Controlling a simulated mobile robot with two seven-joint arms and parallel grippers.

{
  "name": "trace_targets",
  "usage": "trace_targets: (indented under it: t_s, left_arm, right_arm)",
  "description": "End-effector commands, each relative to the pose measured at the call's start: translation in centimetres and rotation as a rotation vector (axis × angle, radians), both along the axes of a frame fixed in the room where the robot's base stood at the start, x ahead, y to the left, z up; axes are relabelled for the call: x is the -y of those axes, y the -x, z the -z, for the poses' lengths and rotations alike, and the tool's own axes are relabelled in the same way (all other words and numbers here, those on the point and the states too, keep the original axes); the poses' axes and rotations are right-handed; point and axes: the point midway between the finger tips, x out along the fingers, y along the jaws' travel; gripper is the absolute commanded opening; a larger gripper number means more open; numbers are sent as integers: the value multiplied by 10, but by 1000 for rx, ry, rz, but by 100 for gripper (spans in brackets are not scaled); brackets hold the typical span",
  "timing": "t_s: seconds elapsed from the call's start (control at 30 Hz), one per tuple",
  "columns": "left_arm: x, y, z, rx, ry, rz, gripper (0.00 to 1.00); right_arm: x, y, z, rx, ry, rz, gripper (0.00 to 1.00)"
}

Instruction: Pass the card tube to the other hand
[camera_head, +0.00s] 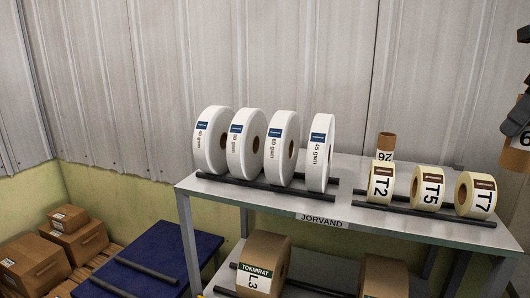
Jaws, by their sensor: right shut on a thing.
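My right gripper (515,122) is at the right edge, above the right end of the shelf, and only partly in frame. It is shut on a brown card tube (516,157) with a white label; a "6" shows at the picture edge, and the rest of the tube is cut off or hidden. Another brown card tube (387,142), with a white label reading "26" upside down, stands upright on the shelf behind the T2 roll, which hides its lower part. My left gripper is not in view.
A grey metal shelf (250,207) marked JORVAND holds several white paper rolls (246,140) and cream rolls T2 (383,180), T5 (428,188) and T7 (476,194) on dark rails. A blue table (160,250) and stacked boxes (70,220) stand at left.

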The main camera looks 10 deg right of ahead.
Motion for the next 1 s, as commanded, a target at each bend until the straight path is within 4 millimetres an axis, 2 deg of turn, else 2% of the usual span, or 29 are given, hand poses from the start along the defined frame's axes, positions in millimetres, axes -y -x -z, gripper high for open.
trace_targets:
  t_s: [0.1, 0.2, 0.3, 0.47, 0.67, 0.77, 0.9, 1.0]
  left_arm:
    - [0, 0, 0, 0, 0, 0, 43]
    - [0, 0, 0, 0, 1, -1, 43]
    - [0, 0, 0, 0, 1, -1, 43]
    - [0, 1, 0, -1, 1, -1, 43]
    - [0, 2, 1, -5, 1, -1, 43]
    - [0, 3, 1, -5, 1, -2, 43]
    - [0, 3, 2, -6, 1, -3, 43]
    - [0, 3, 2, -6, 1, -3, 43]
  right_arm:
    - [28, 25, 24, 5, -9, -44, 29]
    - [45, 44, 50, 6, -10, -100, 29]
    - [56, 58, 77, 6, -7, -165, 29]
    - [61, 73, 114, 5, -4, -266, 29]
    - [55, 83, 158, 0, -2, -405, 29]
    - [43, 87, 189, -6, -5, -515, 29]
    - [12, 84, 232, 3, -9, -725, 29]
    - [-9, 79, 251, 9, -7, -857, 29]
